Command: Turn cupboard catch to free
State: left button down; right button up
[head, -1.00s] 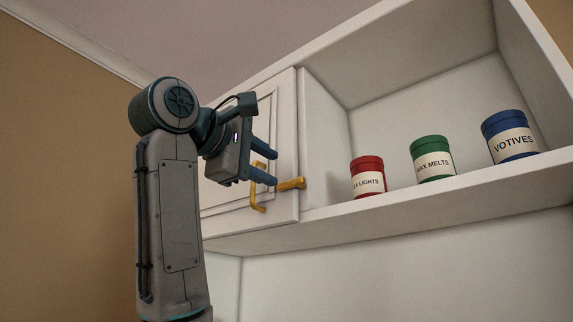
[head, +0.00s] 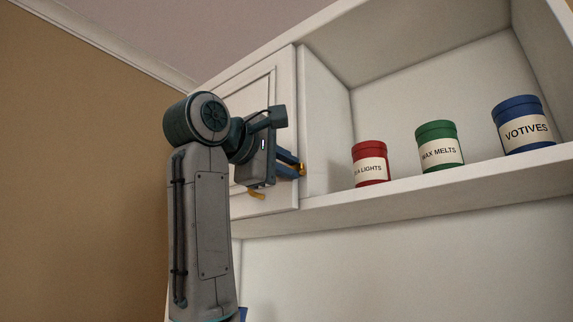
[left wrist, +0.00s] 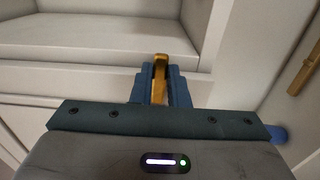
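The brass cupboard catch sits at the right edge of the white cupboard door (head: 288,80). In the head view only its end (head: 303,170) shows past my left gripper (head: 292,164). In the left wrist view the brass catch (left wrist: 160,72) lies between the two blue fingers of my left gripper (left wrist: 161,88), which are close together on it with no clear gap. The door's brass pull handle (head: 257,194) is mostly hidden behind the gripper; a brass bar at the right of the left wrist view (left wrist: 306,68) looks like it. My right gripper is not in view.
Right of the door is an open shelf (head: 400,190) with a red tin (head: 370,165), a green tin (head: 438,147) and a blue tin (head: 523,127). The red tin stands nearest the catch. The space below the shelf is clear.

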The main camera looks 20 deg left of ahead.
pick_arm(q)
jog(key=shift+m+b, duration=4.2)
jog(key=shift+m, duration=4.7)
jog(key=c, duration=1.4)
grip_release()
